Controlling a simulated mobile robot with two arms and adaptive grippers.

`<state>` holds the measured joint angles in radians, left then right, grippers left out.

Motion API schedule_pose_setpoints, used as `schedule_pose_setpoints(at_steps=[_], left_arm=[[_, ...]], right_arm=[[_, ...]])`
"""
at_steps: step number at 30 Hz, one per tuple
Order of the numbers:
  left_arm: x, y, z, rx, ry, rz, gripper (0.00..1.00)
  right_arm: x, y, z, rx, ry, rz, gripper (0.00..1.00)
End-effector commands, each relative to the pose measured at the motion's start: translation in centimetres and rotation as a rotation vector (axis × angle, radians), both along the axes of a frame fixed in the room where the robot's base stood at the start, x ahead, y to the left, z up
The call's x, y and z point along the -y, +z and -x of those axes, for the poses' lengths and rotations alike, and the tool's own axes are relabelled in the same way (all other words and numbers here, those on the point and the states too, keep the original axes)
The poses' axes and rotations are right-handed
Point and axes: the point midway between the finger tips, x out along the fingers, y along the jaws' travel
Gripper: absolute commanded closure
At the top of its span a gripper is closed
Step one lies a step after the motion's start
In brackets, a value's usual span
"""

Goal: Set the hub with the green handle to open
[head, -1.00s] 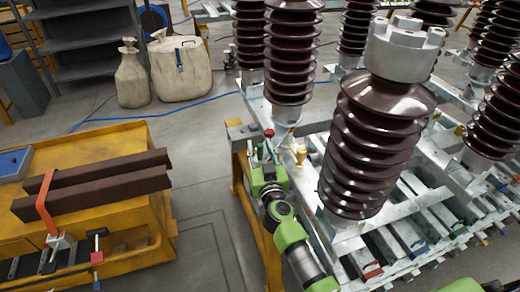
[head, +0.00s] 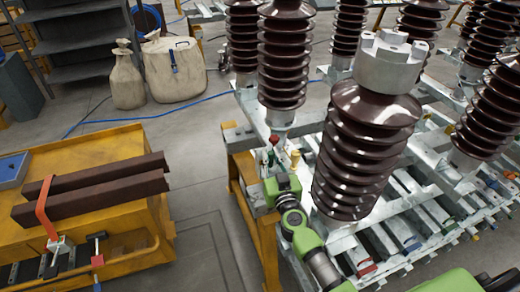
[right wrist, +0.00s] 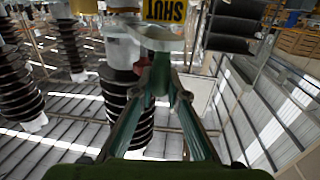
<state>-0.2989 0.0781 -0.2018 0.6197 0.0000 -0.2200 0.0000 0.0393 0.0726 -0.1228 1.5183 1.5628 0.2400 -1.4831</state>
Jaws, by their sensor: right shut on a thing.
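My right gripper (head: 272,172) comes up from the bottom middle of the head view to a group of small handles on the near left corner of the steel frame. Its fingers also show in the right wrist view (right wrist: 155,85), closed together on what looks like the green handle, mostly hidden between them. A red knob (head: 274,141) and a yellow post (head: 295,158) stand close by. In the right wrist view, a pale grey hub part (right wrist: 155,38) lies just past the fingertips, with a yellow plate reading SHUT (right wrist: 165,10). My left gripper is not in view.
Large brown ribbed insulators (head: 365,140) stand on the steel frame, close to the right of my arm. A yellow cart (head: 120,215) with brown beams stands at the left. Sacks (head: 172,68) and shelves are behind. Bare floor lies between cart and frame.

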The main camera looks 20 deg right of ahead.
Motion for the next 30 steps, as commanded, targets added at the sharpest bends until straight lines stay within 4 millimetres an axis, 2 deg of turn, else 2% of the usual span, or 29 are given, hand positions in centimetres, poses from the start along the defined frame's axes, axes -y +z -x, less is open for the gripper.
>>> schedule_pose_setpoints(at_steps=[1, 10, 11, 12, 13, 24, 30], left_arm=[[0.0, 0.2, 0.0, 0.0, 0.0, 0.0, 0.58], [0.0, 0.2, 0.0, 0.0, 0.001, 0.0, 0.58], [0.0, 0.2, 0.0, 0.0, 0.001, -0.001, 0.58], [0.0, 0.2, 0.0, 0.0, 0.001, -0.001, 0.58], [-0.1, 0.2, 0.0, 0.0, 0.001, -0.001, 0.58], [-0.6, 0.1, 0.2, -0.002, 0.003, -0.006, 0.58], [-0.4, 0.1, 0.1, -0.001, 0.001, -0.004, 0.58]], right_arm=[[0.6, 0.1, 0.2, 0.001, -0.008, 0.003, 1.0], [0.8, 0.1, 0.2, 0.003, -0.009, 0.003, 1.0], [0.8, 0.1, 0.2, 0.003, -0.009, 0.003, 0.84], [0.8, 0.1, 0.2, 0.003, -0.009, 0.003, 0.73], [0.8, 0.1, 0.2, 0.003, -0.008, 0.003, 0.69], [0.5, 0.1, 0.4, 0.002, -0.004, 0.0, 0.69], [0.2, -0.1, 2.9, 0.0, -0.004, -0.001, 0.69]])
